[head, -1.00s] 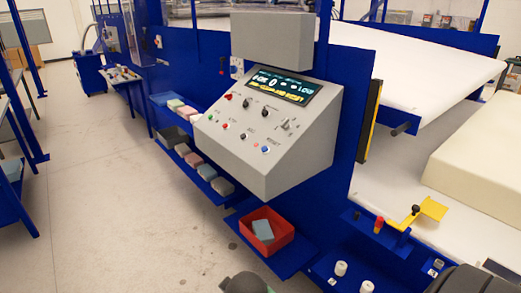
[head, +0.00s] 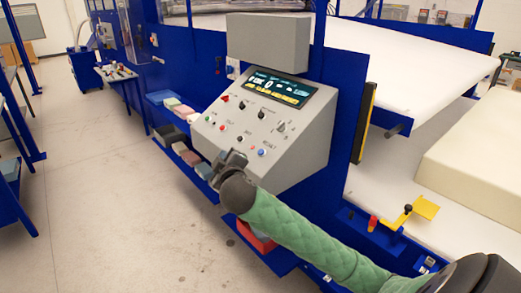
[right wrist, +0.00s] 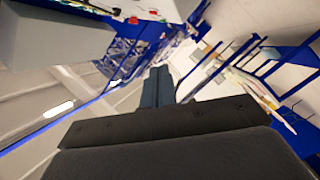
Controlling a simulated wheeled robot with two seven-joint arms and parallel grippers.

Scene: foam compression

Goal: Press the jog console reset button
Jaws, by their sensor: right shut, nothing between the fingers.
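The grey jog console (head: 300,150) has a sloped face with a lit display (head: 278,88) and several buttons and knobs. The blue reset button (head: 262,152) is at the lower right of that face, with a label above it. My right gripper (head: 238,157) is shut and empty, in front of the lower edge of the console, to the left of the blue button. A gap to the face cannot be judged. In the right wrist view its shut fingers (right wrist: 157,87) point away from the camera. My left gripper is not in view.
Bins with coloured foam blocks (head: 185,150) stand on blue shelves left of the console. A yellow bracket (head: 425,207) and a large cream foam block (head: 480,165) are at right. The floor at left is clear.

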